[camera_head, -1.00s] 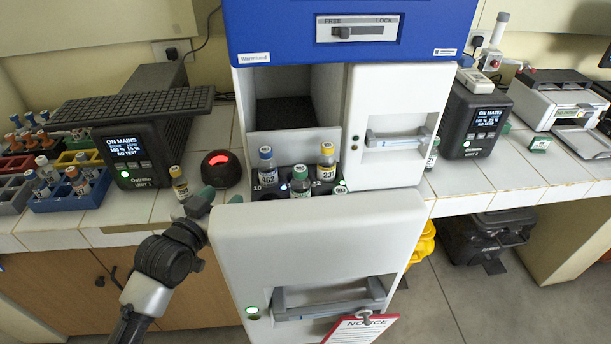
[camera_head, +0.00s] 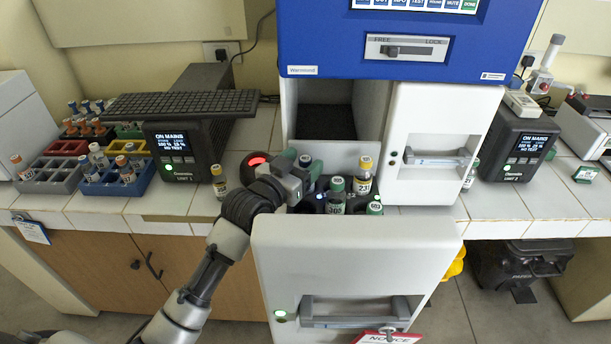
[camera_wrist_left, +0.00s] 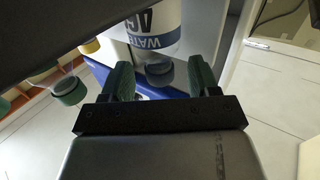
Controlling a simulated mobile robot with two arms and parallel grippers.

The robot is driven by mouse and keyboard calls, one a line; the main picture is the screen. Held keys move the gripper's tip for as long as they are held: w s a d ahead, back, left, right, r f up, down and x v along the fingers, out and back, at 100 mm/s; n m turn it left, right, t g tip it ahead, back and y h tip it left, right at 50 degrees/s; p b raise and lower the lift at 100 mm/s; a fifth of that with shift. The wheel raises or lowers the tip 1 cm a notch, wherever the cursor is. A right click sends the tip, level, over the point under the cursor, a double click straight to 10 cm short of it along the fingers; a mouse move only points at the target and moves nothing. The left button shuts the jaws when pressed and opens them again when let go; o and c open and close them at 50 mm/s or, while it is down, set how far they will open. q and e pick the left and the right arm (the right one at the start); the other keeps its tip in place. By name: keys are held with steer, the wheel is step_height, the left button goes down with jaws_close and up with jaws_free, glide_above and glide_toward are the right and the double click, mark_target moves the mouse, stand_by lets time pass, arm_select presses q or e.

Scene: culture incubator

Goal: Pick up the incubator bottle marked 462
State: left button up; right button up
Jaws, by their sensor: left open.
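My left gripper (camera_head: 296,172) is open at this bottle, above the drawer's left side. In the left wrist view a bottle's dark cap (camera_wrist_left: 159,74) lies between the two green fingers, with gaps on both sides. That bottle has a white label with a blue band, cut off by the frame's top. My right gripper is out of view.
A green-capped bottle (camera_head: 335,195), a yellow-capped bottle (camera_head: 363,176) and another green-capped bottle (camera_head: 375,208) stand close by on the right. The white drawer front (camera_head: 355,258) rises before them. An amber bottle (camera_head: 219,182) stands on the counter, left of my arm.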

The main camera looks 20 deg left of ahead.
arm_select(q)
steer(key=shift+w+d, duration=0.25)
steer(key=shift+w, duration=0.35)
steer(key=shift+s+a, duration=0.1)
jaws_close()
